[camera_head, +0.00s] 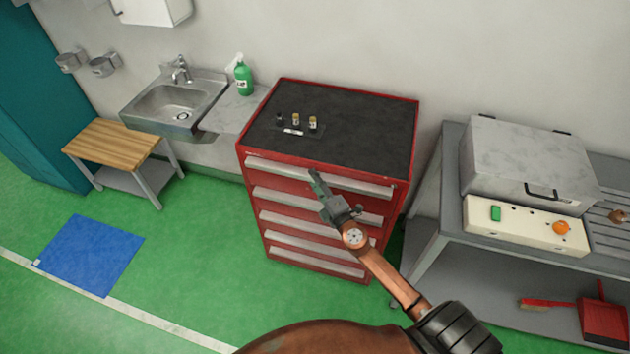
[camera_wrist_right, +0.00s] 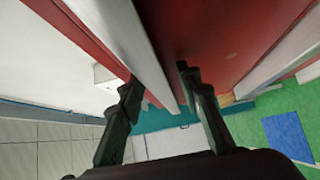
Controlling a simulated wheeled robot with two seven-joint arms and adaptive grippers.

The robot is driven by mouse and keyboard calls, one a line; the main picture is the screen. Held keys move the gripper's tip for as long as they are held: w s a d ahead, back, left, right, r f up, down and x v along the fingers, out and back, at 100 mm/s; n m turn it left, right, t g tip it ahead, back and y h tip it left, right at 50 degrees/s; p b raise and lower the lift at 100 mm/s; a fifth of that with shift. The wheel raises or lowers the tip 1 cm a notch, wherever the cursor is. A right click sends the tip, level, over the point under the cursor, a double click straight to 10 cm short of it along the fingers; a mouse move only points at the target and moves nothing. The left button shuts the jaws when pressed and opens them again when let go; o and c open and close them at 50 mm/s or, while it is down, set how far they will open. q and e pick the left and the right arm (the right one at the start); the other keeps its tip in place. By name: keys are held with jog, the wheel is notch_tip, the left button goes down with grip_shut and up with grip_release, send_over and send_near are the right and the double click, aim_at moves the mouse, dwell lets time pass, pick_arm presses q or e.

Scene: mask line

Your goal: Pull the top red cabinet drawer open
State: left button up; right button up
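The red cabinet (camera_head: 255,180) stands against the wall with several drawers, each with a long silver handle strip. The top drawer's handle (camera_head: 275,167) runs along the front just under the black top, and the drawer looks closed. My right gripper (camera_head: 316,178) is at the middle of that handle. In the right wrist view the two dark fingers of the gripper (camera_wrist_right: 158,82) are apart, one on each side of the silver handle (camera_wrist_right: 130,45). I cannot tell whether they touch it. My left gripper is not in view.
Small bottles (camera_head: 312,123) stand on the cabinet's black top. A grey bench (camera_head: 450,165) with a metal box (camera_head: 520,160) is on the right. A sink (camera_head: 175,103) and wooden stool (camera_head: 110,145) are left. The green floor (camera_head: 210,240) before the cabinet is clear.

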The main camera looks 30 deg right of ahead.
jog(key=c, duration=0.8)
jog(key=shift+f, duration=0.1)
grip_shut()
jog(key=shift+s, duration=0.1)
